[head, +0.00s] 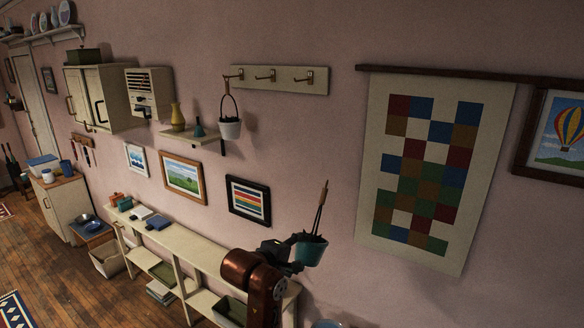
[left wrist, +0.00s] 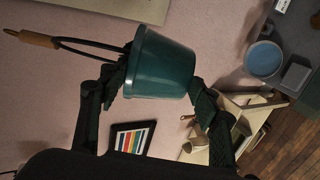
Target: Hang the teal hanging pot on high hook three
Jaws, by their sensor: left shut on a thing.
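The teal hanging pot (head: 311,254) is in the lower middle of the head view, roughly upright, with its dark handle and wooden grip rising above it. My left gripper (head: 292,246) is shut on the pot's body. In the left wrist view the teal pot (left wrist: 160,68) sits between the two fingers of my left gripper (left wrist: 160,92), its handle reaching to the left. A pale hook rail (head: 290,87) with three hooks is high on the wall. The left hook bears a white hanging pot (head: 230,129); the middle hook (head: 270,76) and right hook (head: 308,78) are bare. My right gripper is out of view.
A small wall shelf (head: 196,137) with a yellow vase (head: 177,117) is left of the white pot. A striped picture (head: 248,199) hangs below the rail. A patchwork hanging (head: 372,205) is to the right. A long low shelf (head: 190,241) runs along the wall. The wall below the bare hooks is clear.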

